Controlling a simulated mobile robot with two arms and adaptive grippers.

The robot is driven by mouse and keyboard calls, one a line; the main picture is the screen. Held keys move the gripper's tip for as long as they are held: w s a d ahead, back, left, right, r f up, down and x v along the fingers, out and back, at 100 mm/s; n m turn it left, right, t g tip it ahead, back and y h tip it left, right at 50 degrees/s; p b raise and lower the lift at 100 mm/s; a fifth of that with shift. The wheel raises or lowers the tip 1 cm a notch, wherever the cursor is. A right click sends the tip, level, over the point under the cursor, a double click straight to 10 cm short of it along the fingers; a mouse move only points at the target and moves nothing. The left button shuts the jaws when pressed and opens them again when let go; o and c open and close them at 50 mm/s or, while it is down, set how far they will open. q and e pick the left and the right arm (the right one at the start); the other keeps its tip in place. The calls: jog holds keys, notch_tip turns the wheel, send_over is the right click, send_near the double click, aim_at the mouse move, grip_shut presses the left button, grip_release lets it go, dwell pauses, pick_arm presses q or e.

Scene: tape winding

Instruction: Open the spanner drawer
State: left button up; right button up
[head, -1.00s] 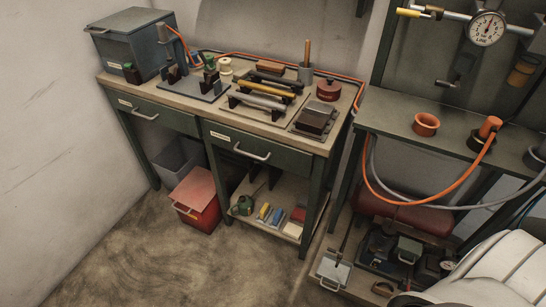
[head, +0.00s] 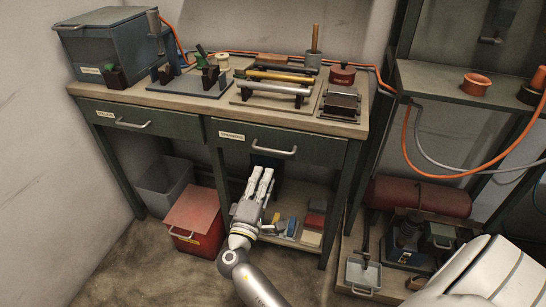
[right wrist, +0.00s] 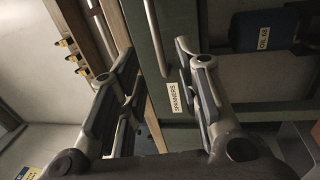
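The spanner drawer (head: 310,150) is the right drawer under the workbench, shut, with a pale label and a metal handle (head: 273,147). In the right wrist view its label (right wrist: 173,97) reads SPANNERS, and the handle (right wrist: 153,35) appears as a bar between the fingers. My right gripper (head: 262,174) is open and empty, just below the handle in the head view, fingers pointing towards the bench. In the right wrist view the two fingertips (right wrist: 156,50) are spread either side of the handle, not visibly touching it. My left gripper is not in view.
A second shut drawer (head: 145,122) is to the left. Below stand a red bin (head: 193,222) and a grey bin (head: 166,185). The bench top (head: 215,113) holds tools and a grey box (head: 112,47). A side bench (head: 440,88) with hoses is at right.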

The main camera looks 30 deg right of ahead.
aim_at(273, 151)
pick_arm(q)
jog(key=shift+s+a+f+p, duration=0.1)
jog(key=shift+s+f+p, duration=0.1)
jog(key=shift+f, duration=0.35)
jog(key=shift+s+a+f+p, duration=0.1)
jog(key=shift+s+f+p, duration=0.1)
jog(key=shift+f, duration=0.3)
pick_arm(e)
jog(key=x, duration=1)
jog(key=shift+w+d+r, duration=0.2)
jog(key=shift+d+r, duration=0.05)
jog(key=shift+d, duration=0.05)
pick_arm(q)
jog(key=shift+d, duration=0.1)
pick_arm(e)
grip_shut()
